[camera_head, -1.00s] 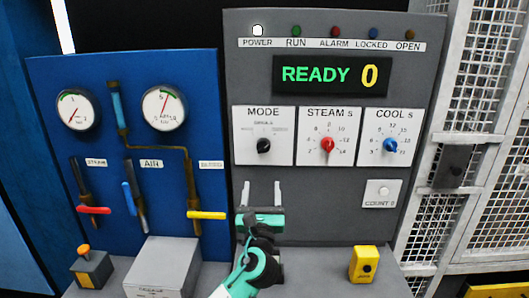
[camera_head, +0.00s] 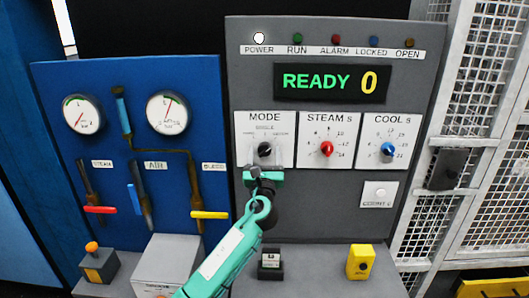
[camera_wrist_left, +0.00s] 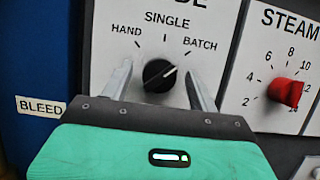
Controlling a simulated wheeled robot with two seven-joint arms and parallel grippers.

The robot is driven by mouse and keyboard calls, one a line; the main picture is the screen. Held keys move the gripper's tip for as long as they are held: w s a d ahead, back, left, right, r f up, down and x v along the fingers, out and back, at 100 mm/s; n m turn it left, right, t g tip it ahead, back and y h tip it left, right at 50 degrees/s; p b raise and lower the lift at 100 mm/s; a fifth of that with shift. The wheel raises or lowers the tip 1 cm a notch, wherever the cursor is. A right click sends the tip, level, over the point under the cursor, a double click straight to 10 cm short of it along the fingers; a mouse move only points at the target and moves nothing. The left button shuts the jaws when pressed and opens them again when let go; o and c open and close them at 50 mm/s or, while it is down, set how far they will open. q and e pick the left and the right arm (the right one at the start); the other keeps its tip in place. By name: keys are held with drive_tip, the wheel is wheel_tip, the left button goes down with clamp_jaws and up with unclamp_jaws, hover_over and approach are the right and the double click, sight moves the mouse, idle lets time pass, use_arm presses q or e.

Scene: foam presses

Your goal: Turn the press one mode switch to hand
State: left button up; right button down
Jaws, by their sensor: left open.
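The mode switch is a black round knob (camera_head: 264,149) on a white MODE plate on the grey press panel. In the left wrist view the knob (camera_wrist_left: 160,76) sits below the labels HAND, SINGLE and BATCH. Its pale pointer line slants up and right, toward BATCH. My left gripper (camera_head: 265,152) is open in front of the MODE plate. Its two pale fingers stand on either side of the knob in the left wrist view (camera_wrist_left: 158,80), with gaps between them and it. I cannot tell whether the fingertips touch the plate. My right gripper is not in view.
To the right are a red STEAM knob (camera_head: 327,149) and a blue COOL knob (camera_head: 388,149). The display (camera_head: 331,82) reads READY 0. A blue panel (camera_head: 190,85) with gauges and valve handles stands left. A yellow box (camera_head: 360,262) is on the lower ledge.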

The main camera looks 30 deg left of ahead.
use_arm(q)
drive_tip(key=shift+c, duration=0.4)
drive_tip(key=c, duration=0.9)
drive_tip(key=shift+d+f+n+g+y+b, duration=0.1)
drive_tip(key=shift+n+g+y+b, duration=0.4)
drive_tip(key=shift+n+b, duration=0.6)
drive_tip(key=shift+f+n+g+y+b, duration=0.1)
drive_tip(key=shift+n+g+y+b, duration=0.35)
drive_tip(key=shift+n, duration=1.05)
drive_tip(key=n+g+y+b, duration=0.1)
drive_tip(key=n, duration=0.2)
drive_tip(key=n+g+y+b, duration=0.1)
drive_tip(key=n+b, duration=0.1)
drive_tip(key=n, duration=0.1)
drive_tip(key=shift+w+d+r+g, duration=0.1)
drive_tip(key=shift+r+g, duration=0.05)
drive_tip(key=shift+g, duration=0.1)
drive_tip(key=n+g+b, duration=0.1)
drive_tip(key=n+g, duration=0.1)
drive_tip(key=n, duration=0.3)
drive_tip(key=shift+r+n+b, duration=0.15)
drive_tip(key=shift+n+b, duration=0.15)
drive_tip(key=shift+n, duration=0.1)
drive_tip(key=n+g, duration=0.1)
drive_tip(key=n, duration=0.1)
drive_tip(key=shift+r+n, duration=0.1)
drive_tip(key=shift+n, duration=0.3)
drive_tip(key=shift+n+g+h, duration=0.45)
drive_tip(key=shift+n+g, duration=0.15)
drive_tip(key=shift+n, duration=0.7)
